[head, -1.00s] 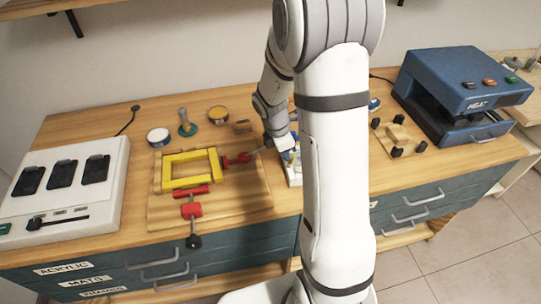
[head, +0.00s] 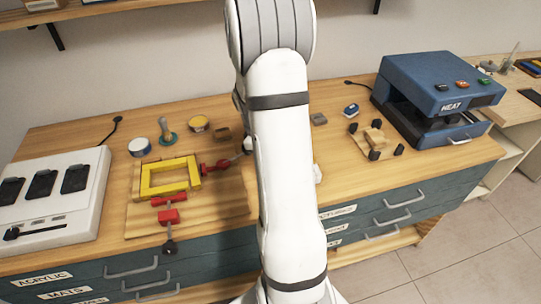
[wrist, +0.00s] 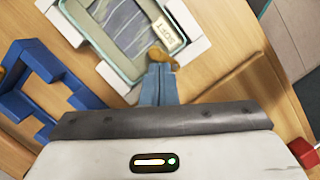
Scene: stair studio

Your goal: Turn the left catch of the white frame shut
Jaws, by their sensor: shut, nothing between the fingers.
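The white frame (wrist: 188,46) lies on the wooden bench at the top of the wrist view, with a greenish-grey panel and a small printed label inside it. A brown-orange catch (wrist: 163,56) sits at the frame's lower edge. My gripper (wrist: 158,68) is shut and empty, its blue-grey fingertips right at the catch; I cannot tell whether they touch it. In the head view my arm hides the gripper, the catch and most or all of the frame.
A blue bracket (wrist: 42,85) lies left of the frame in the wrist view. In the head view, a yellow frame (head: 146,184) with red clamps (head: 168,215) stands left of my arm. The blue heat press (head: 440,85) and a wooden jig (head: 374,140) stand right.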

